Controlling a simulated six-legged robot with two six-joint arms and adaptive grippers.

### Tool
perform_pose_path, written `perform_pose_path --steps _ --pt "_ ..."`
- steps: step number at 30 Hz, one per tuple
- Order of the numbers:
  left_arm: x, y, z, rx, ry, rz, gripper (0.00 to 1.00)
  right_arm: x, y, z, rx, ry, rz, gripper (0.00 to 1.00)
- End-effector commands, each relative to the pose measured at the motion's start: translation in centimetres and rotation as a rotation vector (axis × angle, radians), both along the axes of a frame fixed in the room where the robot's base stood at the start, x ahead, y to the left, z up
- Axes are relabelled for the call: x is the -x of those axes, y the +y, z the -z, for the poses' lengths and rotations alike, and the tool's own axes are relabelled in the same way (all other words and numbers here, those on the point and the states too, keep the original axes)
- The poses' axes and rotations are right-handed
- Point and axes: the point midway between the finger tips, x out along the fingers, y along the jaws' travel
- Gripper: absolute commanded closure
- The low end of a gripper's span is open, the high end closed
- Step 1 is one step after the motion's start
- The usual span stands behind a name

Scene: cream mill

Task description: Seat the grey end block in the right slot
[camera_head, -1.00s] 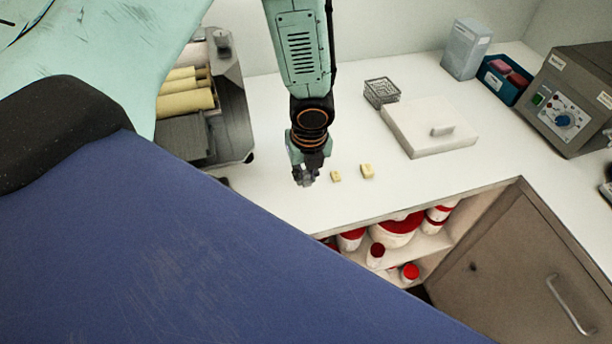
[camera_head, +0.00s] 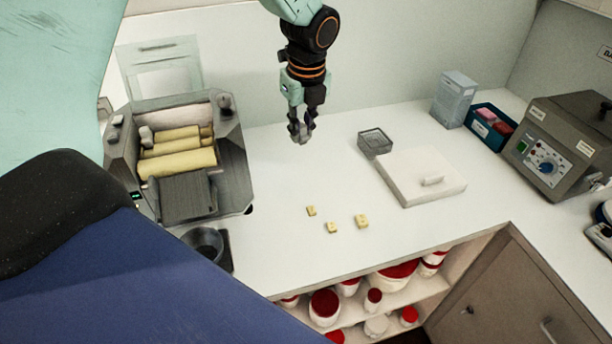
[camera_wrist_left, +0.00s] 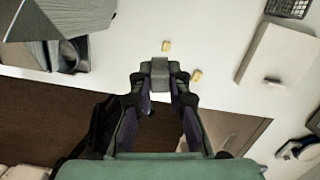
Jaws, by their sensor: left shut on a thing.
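My left gripper (camera_head: 302,134) hangs over the back of the white counter, right of the mill. In the left wrist view its fingers (camera_wrist_left: 159,82) are shut on the grey end block (camera_wrist_left: 159,70). In the head view the block is small and mostly hidden by the fingers. The mill (camera_head: 232,165) stands at the left with cream rollers (camera_head: 180,160) between its dark side walls. Part of the mill also shows at the top left of the wrist view (camera_wrist_left: 55,18). I cannot make out the right slot clearly. The gripper and block are apart from the mill. My right gripper is not in view.
Several small yellow blocks (camera_head: 361,221) lie on the counter (camera_head: 290,245) in front of the gripper. A dark bowl (camera_head: 204,243) is before the mill. A wire basket (camera_head: 375,143), a white lidded box (camera_head: 420,190) and a grey machine (camera_head: 560,140) stand to the right.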

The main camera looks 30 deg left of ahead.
Motion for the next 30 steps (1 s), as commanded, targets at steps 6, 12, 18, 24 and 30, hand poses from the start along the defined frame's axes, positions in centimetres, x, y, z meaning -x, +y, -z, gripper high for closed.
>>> perform_pose_path --steps 6,12,18,24,30 --pt "-1.3 7.0 -6.5 0.006 -0.007 -0.043 1.00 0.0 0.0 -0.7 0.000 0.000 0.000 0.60" --pt "0.7 13.8 -9.0 0.007 -0.003 -0.018 1.00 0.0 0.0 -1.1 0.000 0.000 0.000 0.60" --pt "3.5 18.0 -8.6 0.007 -0.002 0.038 1.00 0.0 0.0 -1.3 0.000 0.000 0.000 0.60" --pt "5.9 20.3 -7.9 0.005 -0.004 0.108 1.00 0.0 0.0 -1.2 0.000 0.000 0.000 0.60" --pt "7.5 21.2 -7.9 0.001 -0.003 0.172 1.00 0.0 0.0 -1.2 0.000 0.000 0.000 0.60"
